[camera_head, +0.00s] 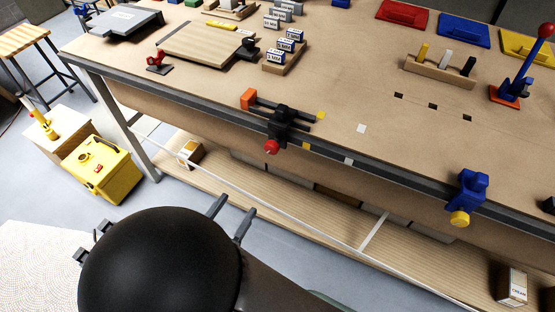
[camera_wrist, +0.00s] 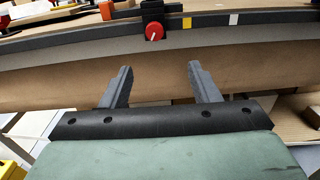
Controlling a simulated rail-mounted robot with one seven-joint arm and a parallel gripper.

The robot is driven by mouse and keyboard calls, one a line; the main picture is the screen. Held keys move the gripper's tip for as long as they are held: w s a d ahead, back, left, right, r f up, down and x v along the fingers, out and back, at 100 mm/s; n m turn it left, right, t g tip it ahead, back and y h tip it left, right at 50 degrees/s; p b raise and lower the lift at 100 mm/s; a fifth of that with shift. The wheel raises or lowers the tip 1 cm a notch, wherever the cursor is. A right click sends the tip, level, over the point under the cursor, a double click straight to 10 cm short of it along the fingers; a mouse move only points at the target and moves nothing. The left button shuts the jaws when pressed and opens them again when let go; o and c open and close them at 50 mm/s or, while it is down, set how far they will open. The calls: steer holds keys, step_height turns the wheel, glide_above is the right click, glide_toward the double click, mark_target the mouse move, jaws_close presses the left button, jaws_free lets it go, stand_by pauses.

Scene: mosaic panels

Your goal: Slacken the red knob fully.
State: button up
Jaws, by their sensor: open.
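The red knob (camera_head: 271,147) sits on the front of a black clamp (camera_head: 281,127) at the near edge of the workbench. An orange block (camera_head: 248,99) is at the clamp's left end. In the wrist view the red knob (camera_wrist: 154,32) shows face-on with a white line on it, beneath the black clamp body (camera_wrist: 153,12). My gripper (camera_head: 232,219) is open and empty, apart from the knob and lower in the picture. In the wrist view its two fingers (camera_wrist: 162,82) are spread, with the knob beyond and above the gap between them.
A blue clamp (camera_head: 467,190) with a yellow knob (camera_head: 459,218) is on the bench edge to the right. A lower shelf (camera_head: 225,187) with boxes runs under the bench. A yellow case (camera_head: 105,170) stands at left. The bench front (camera_wrist: 150,62) lies beyond my fingers.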

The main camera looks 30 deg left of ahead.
steer(key=p, duration=0.3)
glide_toward(270, 151)
steer(key=w, duration=0.8)
steer(key=shift+w+a, duration=0.15)
steer(key=shift+w, duration=0.1)
steer(key=shift+n, duration=0.3)
steer(key=c, duration=1)
